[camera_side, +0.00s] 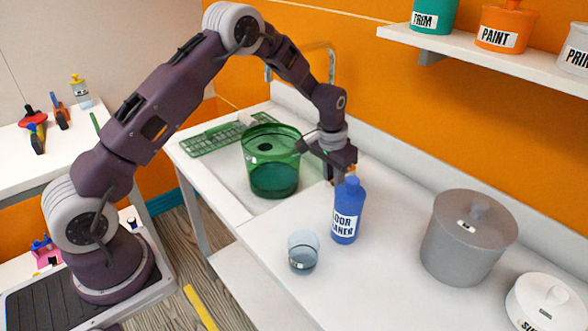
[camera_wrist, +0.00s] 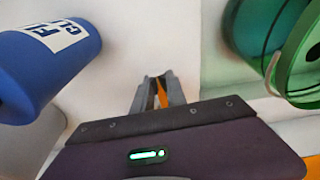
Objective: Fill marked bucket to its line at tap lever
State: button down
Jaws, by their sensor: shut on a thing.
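The green see-through bucket (camera_side: 285,145) stands in the sink area, below and left of my gripper in the side view. Darker liquid fills its lower part; I cannot make out a fill line. Its rim also shows at the right of the wrist view (camera_wrist: 245,30). The grey tap spout (camera_side: 333,62) arches behind my arm. My gripper (camera_side: 345,172) is beside the bucket, between it and the blue bottle. In the wrist view my gripper (camera_wrist: 157,88) is shut on a small orange piece (camera_wrist: 161,96), apparently the tap lever, mostly hidden by the fingers.
A blue floor cleaner bottle (camera_side: 347,205) stands close to my gripper. A clear cup (camera_side: 303,253) with some liquid is near the counter's front edge. A grey lidded pot (camera_side: 462,245) and a white tub (camera_side: 545,308) stand right. A green rack (camera_side: 212,140) lies left.

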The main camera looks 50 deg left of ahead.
jog(key=n, duration=0.1)
jog(key=d+n, duration=0.2)
jog(key=shift+w+n+y, duration=0.25)
jog(key=shift+n+y, duration=0.05)
jog(key=shift+n, duration=0.1)
dwell(0.7)
jog(key=m, duration=0.1)
jog(key=a+m, duration=0.2)
jog(key=shift+s+m, duration=0.25)
jog(key=shift+m, duration=0.15)
dwell(0.5)
jog(key=n, duration=0.1)
jog(key=d+n, duration=0.2)
jog(key=shift+w+n, duration=0.25)
jog(key=shift+n, duration=0.15)
dwell(0.4)
